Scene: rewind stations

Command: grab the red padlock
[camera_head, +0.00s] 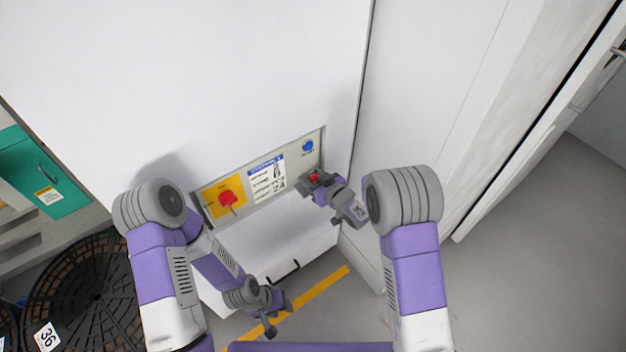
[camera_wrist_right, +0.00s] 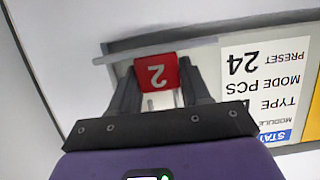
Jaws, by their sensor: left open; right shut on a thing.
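The red padlock (camera_wrist_right: 157,72), marked with a white 2, is between the two fingers of my right gripper (camera_wrist_right: 158,88) in the right wrist view. The fingers are shut on its sides. A grey bar (camera_wrist_right: 200,46) runs just beyond its top; whether the padlock hangs on it, I cannot tell. In the head view a bit of the red padlock (camera_head: 315,176) shows at my right gripper (camera_head: 310,183), at the panel's right end. My left gripper (camera_head: 277,314) is open and low, near the floor, holding nothing I can see.
The control panel (camera_head: 243,212) on the white cabinet carries a red rotary switch (camera_head: 227,198) on a yellow plate, a label (camera_head: 268,180) and a blue button (camera_head: 308,146). A dark round grid (camera_head: 92,290) is at lower left. A yellow floor line (camera_head: 322,287) runs below the cabinet.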

